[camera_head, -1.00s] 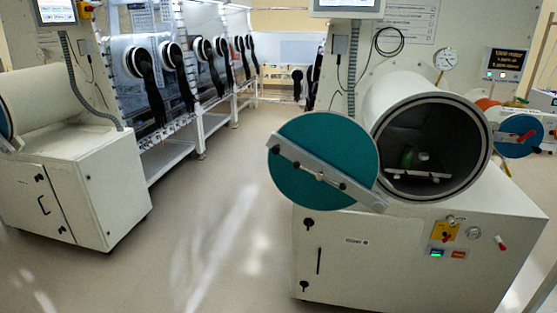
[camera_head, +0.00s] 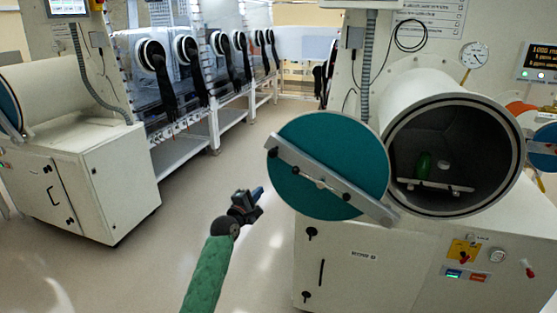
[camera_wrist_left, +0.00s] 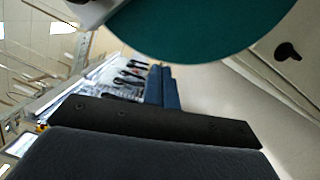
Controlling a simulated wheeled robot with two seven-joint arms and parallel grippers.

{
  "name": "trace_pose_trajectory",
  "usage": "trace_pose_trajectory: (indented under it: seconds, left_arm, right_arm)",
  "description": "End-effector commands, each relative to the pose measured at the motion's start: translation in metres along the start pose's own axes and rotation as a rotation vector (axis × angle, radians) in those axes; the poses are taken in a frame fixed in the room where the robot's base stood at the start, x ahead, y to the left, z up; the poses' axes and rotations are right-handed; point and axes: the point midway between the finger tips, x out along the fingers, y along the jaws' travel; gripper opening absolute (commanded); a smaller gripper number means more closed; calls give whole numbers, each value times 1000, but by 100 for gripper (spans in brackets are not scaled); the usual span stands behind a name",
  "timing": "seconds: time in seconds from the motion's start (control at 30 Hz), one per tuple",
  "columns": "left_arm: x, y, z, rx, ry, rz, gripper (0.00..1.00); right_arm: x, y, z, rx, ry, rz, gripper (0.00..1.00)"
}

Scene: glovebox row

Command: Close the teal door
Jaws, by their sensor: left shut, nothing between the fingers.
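The teal door (camera_head: 318,150) is a round disc with a grey bar across it. It stands swung open to the left of the round chamber opening (camera_head: 452,155). My left gripper (camera_head: 257,193) is in front of and below the door's left edge in the head view, shut and empty, apart from the door as far as I can tell. In the left wrist view the teal door (camera_wrist_left: 205,28) fills the top, beyond the blue fingers (camera_wrist_left: 162,86). My right gripper is not in view.
The chamber sits on a white cabinet (camera_head: 345,262) with a gauge (camera_head: 474,55) above. Inside it are a green item (camera_head: 424,165) and a tray. Another white cabinet (camera_head: 85,180) stands at the left. The floor between is clear.

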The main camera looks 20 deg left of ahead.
Motion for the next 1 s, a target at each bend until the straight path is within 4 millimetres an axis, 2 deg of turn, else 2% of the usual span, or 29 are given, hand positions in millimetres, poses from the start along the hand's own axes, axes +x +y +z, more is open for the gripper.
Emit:
trace_pose_trajectory:
  seconds: [0.2,0.4,0.67,0.77,1.0]
  left_arm:
    - [-2,21,3,-444,-31,98,0]
    - [-2,27,2,-700,-51,131,0]
    - [3,29,2,-783,-57,129,0]
    - [13,32,2,-781,-56,130,0]
    - [46,37,2,-779,-56,129,0]
  right_arm:
    - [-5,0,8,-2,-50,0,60]
    - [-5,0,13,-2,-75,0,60]
    - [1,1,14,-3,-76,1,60]
    - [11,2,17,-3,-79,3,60]
    - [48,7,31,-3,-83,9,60]
